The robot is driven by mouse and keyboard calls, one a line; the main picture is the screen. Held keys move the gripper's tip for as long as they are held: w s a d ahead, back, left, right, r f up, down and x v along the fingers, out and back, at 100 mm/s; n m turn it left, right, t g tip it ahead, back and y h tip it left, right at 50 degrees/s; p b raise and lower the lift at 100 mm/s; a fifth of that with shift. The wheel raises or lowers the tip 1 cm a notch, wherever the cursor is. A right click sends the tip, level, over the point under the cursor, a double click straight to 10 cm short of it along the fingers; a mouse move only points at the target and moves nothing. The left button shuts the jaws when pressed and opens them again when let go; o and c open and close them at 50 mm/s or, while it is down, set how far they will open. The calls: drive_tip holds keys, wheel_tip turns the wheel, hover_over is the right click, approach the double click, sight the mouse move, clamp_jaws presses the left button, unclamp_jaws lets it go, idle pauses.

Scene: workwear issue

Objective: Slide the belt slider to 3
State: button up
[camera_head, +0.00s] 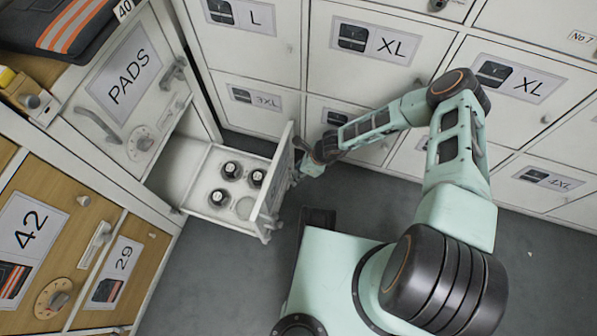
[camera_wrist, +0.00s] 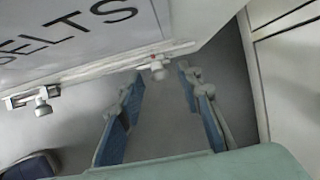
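The open drawer (camera_head: 268,190) has its front panel edge-on in the head view. The wrist view shows this panel (camera_wrist: 90,45) with the word BELTS, tilted. Along its edge runs a pale strip with a small knob (camera_wrist: 158,72) near a red mark, and a second knob (camera_wrist: 42,106) on a short plate farther left. I cannot tell which knob is the belt slider, and no scale numbers are readable. My gripper (camera_head: 297,170) is beside the panel's outer face. In the wrist view its two blue fingers (camera_wrist: 162,95) are apart with nothing between them; the first knob lies just beyond the tips.
The drawer holds several dark-topped round items (camera_head: 230,170). A PADS cabinet (camera_head: 125,80) with handles and a dial is at left, above wooden fronts marked 42 (camera_head: 30,245) and 29 (camera_head: 110,275). White lockers (camera_head: 375,45) line the back. Grey floor (camera_head: 220,275) is clear below the drawer.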

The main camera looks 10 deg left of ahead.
drive_tip(key=shift+c, duration=0.7)
clamp_jaws()
drive_tip(key=s+p, duration=0.1)
drive_tip(key=s, duration=0.1)
drive_tip(key=shift+s+p, duration=0.3)
drive_tip(key=shift+p, duration=0.1)
drive_tip(key=shift+o, duration=0.7)
unclamp_jaws()
drive_tip(key=shift+a, duration=0.1)
